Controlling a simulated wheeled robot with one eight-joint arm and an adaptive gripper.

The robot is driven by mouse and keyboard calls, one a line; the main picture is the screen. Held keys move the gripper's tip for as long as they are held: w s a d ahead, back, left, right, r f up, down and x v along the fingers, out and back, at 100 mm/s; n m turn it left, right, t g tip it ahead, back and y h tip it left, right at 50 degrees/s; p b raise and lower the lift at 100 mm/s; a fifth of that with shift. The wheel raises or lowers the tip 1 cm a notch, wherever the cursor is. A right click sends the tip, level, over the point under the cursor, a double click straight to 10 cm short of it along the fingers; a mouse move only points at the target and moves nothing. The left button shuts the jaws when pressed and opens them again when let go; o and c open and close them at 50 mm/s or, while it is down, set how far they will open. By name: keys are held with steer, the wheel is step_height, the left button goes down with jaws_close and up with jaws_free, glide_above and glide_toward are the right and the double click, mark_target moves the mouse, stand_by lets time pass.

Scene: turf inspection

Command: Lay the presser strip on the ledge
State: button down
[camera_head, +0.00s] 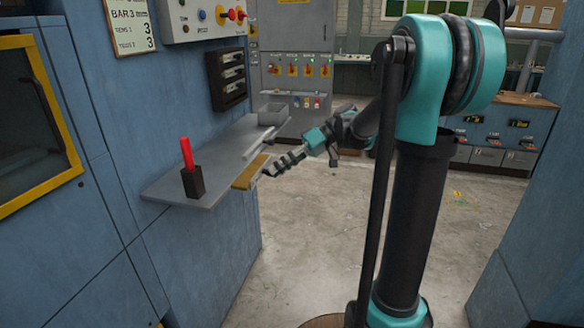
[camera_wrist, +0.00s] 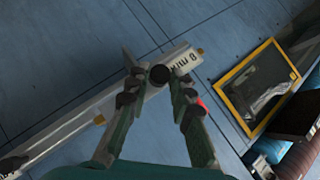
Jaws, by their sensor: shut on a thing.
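The presser strip shows as a short tan bar (camera_head: 248,174) at the front edge of the grey ledge (camera_head: 220,165) in the head view. In the wrist view it seems to be the pale bar (camera_wrist: 182,62) with dark "8 mm" lettering and a brass-coloured end. My gripper (camera_head: 272,170) reaches in from the right and is shut on the strip. Its fingers (camera_wrist: 158,84) partly cover the strip in the wrist view. I cannot tell whether the strip touches the ledge or hangs just beside or above it.
A dark holder (camera_head: 193,182) with a red stick (camera_head: 187,153) stands on the ledge's near part. A grey tray (camera_head: 271,114) and a grey bar (camera_head: 258,143) are at its far part. A dark rack (camera_head: 227,79) is on the wall above. The floor right of the ledge is clear.

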mark_target(248, 167)
steer(key=shift+w+a, duration=0.5)
steer(key=shift+a, duration=0.8)
steer(key=shift+w+a, duration=0.45)
steer(key=shift+a, duration=0.9)
steer(key=shift+w+a, duration=0.5)
steer(key=shift+a, duration=0.8)
steer(key=shift+f, duration=1.45)
steer(key=shift+a+f, duration=0.2)
steer(key=shift+f, duration=0.1)
steer(key=c, duration=1.3)
jaws_free()
steer(key=shift+o, duration=0.2)
